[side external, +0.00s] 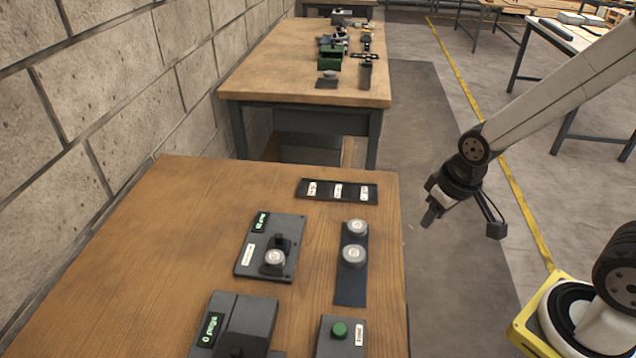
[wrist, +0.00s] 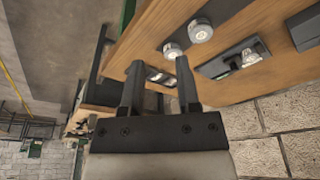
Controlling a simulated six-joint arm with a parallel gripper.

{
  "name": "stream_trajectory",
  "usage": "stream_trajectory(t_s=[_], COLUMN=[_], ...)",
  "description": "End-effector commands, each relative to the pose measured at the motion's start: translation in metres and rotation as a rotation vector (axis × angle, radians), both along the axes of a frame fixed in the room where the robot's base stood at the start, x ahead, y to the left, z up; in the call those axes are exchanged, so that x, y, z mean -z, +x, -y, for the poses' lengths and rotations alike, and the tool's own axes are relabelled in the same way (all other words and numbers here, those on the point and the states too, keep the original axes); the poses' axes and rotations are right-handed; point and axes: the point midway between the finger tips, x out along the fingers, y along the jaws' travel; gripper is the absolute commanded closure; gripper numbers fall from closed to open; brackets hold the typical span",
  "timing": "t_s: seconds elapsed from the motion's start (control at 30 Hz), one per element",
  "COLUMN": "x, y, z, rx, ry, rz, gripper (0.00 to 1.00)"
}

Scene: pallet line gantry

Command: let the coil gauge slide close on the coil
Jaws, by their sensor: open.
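The coil gauge (side external: 257,266) is a flat dark grey plate with a lit green display and a white label, on the wooden table. A pale round coil (side external: 274,258) sits on it in a dark holder. A black block, apparently the slide (side external: 282,241), stands right behind the coil; I cannot tell whether they touch. The gauge (wrist: 215,68) and its coil (wrist: 250,53) also show in the wrist view. My gripper (side external: 430,216) is off the table's right edge, apart from the gauge. Its two fingers (wrist: 158,72) are spread with nothing between them.
Two more pale coils (side external: 357,227) (side external: 353,256) stand on a dark strip (side external: 350,289) between gauge and table edge. A labelled black strip (side external: 325,199) lies behind. A grey display unit (side external: 250,317) and a green-button box (side external: 340,331) are in front. A block wall bounds the left.

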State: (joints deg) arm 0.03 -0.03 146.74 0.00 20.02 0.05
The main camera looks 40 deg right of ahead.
Motion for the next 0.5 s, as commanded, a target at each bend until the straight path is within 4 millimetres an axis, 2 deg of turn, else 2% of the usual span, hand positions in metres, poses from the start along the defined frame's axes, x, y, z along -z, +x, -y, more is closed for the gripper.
stream_trajectory(t_s=[0.03,0.1,0.17,0.37,0.5], x=[0.000,0.000,0.000,0.002,0.006], y=[-0.001,0.000,0.001,0.015,0.034], z=[0.000,0.000,-0.001,-0.011,-0.027], rx=[0.001,-0.002,-0.013,-0.153,-0.364], ry=[0.000,0.000,-0.004,-0.046,-0.117], rz=[0.001,0.000,-0.002,-0.032,-0.074], gripper=[0.62,0.84,1.00,1.00,1.00])
